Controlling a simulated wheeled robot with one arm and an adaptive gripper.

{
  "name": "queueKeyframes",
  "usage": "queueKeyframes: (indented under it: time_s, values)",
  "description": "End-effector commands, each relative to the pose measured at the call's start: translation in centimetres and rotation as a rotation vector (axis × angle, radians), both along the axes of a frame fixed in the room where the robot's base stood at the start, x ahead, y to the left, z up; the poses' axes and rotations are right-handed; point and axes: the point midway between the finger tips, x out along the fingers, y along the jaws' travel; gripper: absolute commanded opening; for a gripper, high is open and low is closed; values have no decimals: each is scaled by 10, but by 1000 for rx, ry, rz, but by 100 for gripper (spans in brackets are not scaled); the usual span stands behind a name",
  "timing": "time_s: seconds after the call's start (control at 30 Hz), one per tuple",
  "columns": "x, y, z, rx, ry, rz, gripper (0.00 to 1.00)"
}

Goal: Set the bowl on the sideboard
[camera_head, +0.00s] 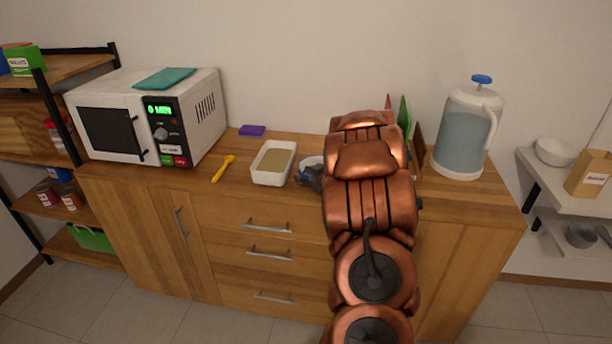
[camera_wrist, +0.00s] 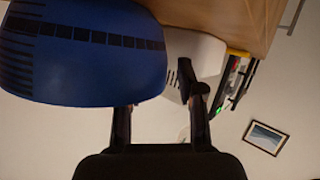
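The bowl (camera_head: 309,162), blue outside and pale inside, is over the middle of the sideboard (camera_head: 232,194) in the head view, partly hidden by my arm. In the wrist view the blue bowl (camera_wrist: 85,60) with a dark patterned band fills the upper left, rim toward my gripper (camera_wrist: 160,105). One finger passes behind the bowl's near wall and its tip is hidden. The other finger is outside the wall, with a visible gap. My gripper looks open around the bowl's side. The bowl's base is out of view, so its contact with the wood cannot be seen.
A white rectangular dish (camera_head: 273,163) stands just left of the bowl, with a yellow spoon (camera_head: 223,169) and purple sponge (camera_head: 252,131) nearby. The microwave (camera_head: 148,117) stands at left. A water dispenser (camera_head: 466,132) and upright boards (camera_head: 404,115) are at right.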

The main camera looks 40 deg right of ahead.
Motion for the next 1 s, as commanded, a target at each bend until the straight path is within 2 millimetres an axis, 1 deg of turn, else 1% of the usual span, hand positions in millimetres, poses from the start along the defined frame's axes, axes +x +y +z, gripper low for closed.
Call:
queueKeyframes:
  time_s: [0.13, 0.27, 0.8, 1.0]
  values:
    - [-3, 0, 4, 0, 0, -1, 38]
    - [-16, 2, 8, 0, 0, -2, 38]
    - [-89, 14, 38, -2, 1, -3, 38]
    - [-105, 17, 44, -2, 2, -2, 38]
